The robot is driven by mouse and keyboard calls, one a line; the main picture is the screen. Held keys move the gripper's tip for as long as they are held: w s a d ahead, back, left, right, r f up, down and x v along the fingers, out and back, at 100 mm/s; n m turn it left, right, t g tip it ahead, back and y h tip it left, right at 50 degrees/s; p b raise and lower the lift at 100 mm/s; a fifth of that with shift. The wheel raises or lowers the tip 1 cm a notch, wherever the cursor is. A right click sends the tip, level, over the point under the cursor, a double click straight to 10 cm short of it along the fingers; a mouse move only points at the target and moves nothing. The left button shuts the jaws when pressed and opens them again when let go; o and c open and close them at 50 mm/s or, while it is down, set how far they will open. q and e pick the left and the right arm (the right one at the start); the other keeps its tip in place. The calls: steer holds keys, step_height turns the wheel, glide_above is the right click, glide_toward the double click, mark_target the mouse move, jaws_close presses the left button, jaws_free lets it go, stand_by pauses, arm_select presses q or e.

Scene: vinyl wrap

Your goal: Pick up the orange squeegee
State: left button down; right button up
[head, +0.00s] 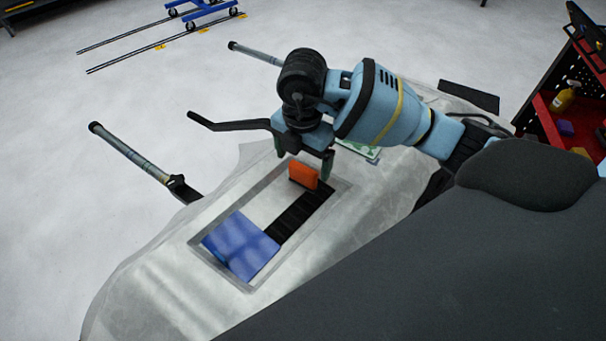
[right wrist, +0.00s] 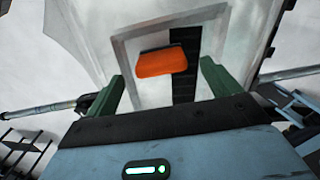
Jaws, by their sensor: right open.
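The orange squeegee (head: 304,174) stands on the panel at the far end of a black strip, with a dark lower edge. It also shows in the right wrist view (right wrist: 162,62), ahead of and between the green fingers. My right gripper (head: 304,168) is open, its fingers spread on either side of the squeegee in the head view. In the right wrist view the fingers (right wrist: 158,85) are apart with nothing between their tips, and the squeegee lies just beyond them. Whether the fingers touch it I cannot tell. My left gripper is not in view.
A blue sheet (head: 241,246) lies in the grey frame (head: 203,255) on the panel, beside the black strip (head: 300,214). A green and white item (head: 359,150) lies behind my right gripper. A red cart (head: 545,115) with a yellow bottle (head: 564,98) stands at right.

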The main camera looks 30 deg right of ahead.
mark_target(303, 167)
steer(key=shift+f, duration=1.85)
steer(key=c, duration=1.1)
